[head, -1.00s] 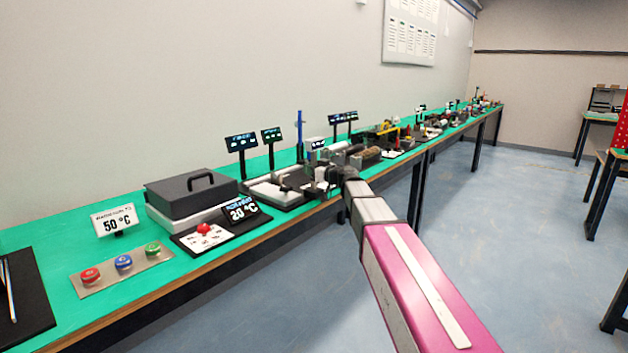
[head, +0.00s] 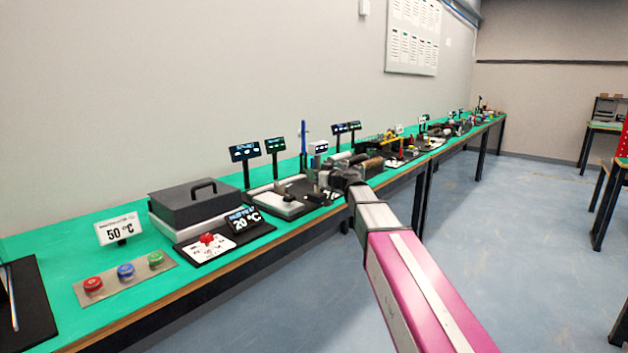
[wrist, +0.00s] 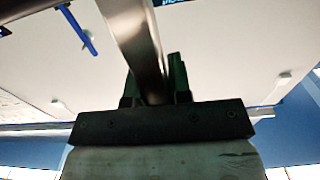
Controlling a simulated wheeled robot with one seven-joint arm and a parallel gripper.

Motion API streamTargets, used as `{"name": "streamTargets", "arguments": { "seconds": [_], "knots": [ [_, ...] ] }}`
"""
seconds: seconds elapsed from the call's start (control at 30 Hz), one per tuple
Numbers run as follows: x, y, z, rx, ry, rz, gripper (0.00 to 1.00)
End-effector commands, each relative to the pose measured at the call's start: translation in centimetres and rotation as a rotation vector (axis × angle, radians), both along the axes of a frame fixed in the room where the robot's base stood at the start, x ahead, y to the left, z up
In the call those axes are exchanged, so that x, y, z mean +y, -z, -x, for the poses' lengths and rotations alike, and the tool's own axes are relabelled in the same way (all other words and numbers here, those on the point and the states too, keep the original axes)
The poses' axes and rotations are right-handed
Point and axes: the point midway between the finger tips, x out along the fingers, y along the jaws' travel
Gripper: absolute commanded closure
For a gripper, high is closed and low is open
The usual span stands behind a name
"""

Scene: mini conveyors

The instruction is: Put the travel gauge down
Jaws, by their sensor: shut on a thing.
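The travel gauge seems to be the shiny grey metal bar (wrist: 135,40) that rises between the fingers in the wrist view. My gripper (wrist: 155,88) is shut on its lower part, and the bar leans a little to the left. In the head view my gripper (head: 330,180) is at the bench, by the black tray (head: 262,200) with light grey parts. The gauge is too small and too hidden to make out there.
A blue post (head: 303,145) and display stands (head: 244,153) rise behind the tray. A dark lidded box (head: 192,206) with a handle stands to the left. More devices crowd the bench beyond my gripper. Green bench top (head: 50,240) is bare at the left.

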Motion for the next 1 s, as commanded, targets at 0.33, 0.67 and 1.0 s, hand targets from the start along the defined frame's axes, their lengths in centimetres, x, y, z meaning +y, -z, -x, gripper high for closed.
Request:
{"name": "streamTargets", "arguments": {
  "seconds": [0.33,0.67,1.0],
  "knots": [
    [1.5,-3.3,1.9,-0.002,-0.002,-0.002,1.0],
    [5.3,-6.5,5.9,-0.002,-0.001,-0.004,1.0],
    [7.5,-8.6,8.2,-0.001,0.002,-0.003,1.0]
  ]
}}
